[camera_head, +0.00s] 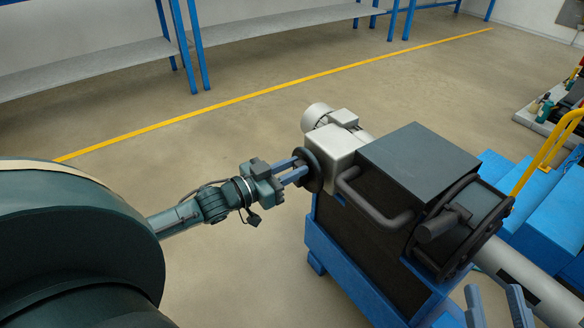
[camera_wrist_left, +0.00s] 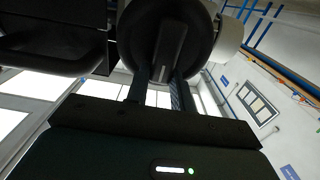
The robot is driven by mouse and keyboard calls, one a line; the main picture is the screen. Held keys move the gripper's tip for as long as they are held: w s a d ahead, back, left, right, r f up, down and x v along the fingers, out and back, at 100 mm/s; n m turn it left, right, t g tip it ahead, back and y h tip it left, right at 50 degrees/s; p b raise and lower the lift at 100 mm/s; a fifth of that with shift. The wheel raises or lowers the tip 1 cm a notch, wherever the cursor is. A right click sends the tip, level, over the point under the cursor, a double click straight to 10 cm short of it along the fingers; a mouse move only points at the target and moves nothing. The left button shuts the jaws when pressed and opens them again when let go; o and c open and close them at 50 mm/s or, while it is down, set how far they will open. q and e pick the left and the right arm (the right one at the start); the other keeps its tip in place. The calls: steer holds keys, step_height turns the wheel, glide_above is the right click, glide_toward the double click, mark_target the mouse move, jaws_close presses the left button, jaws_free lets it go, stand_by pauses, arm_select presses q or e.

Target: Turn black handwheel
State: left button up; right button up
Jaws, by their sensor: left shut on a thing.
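The black handwheel (camera_head: 313,170) is a dark round disc on the left side of the machine, on a light grey housing. My left gripper (camera_head: 301,166) reaches it from the left, with its blue-grey fingertips at the disc's face. In the left wrist view the handwheel (camera_wrist_left: 195,40) fills the top middle. A grey tapered bar on it shows between the two fingers, and my left gripper (camera_wrist_left: 160,74) is shut on the wheel there. The exact contact is dark and partly hidden. My right gripper (camera_head: 493,292) shows at the bottom right, fingers apart and empty.
The machine has a dark box top (camera_head: 420,160), a thick black bar handle (camera_head: 372,205) and a larger spoked wheel (camera_head: 462,225) on its right. Its blue base (camera_head: 340,262) stands on the floor. Blue steps with a yellow rail (camera_head: 545,150) stand right. Floor to the left is clear.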

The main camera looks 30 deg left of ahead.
mark_target(310, 177)
arm_select(q)
steer(key=shift+p, duration=0.35)
arm_select(e)
steer(key=shift+r, duration=0.2)
arm_select(q)
steer(key=shift+d+r+m+p, duration=0.15)
steer(key=shift+m+p, duration=0.15)
steer(key=shift+m, duration=0.2)
steer(key=shift+s+d+m+p, duration=0.1)
steer(key=shift+m+p, duration=0.5)
steer(key=shift+p, duration=0.1)
steer(key=m+p, duration=0.1)
steer(key=m, duration=0.2)
steer(key=d+f+m+p, duration=0.1)
steer(key=m+p, duration=0.1)
steer(key=m, duration=0.1)
steer(key=m+p, duration=0.1)
steer(key=m, duration=0.2)
steer(key=shift+s+d+f+m, duration=0.35)
steer(key=shift+s+m, duration=0.05)
steer(key=shift+d+f+m, duration=0.1)
steer(key=shift+f+m, duration=0.15)
steer(key=shift+m, duration=0.95)
arm_select(e)
steer(key=shift+d+f+n+g+h, duration=0.25)
steer(key=shift+d+n+g+h, duration=0.15)
steer(key=shift+d+h, duration=0.45)
steer(key=shift+s, duration=0.1)
steer(key=shift+a, duration=0.15)
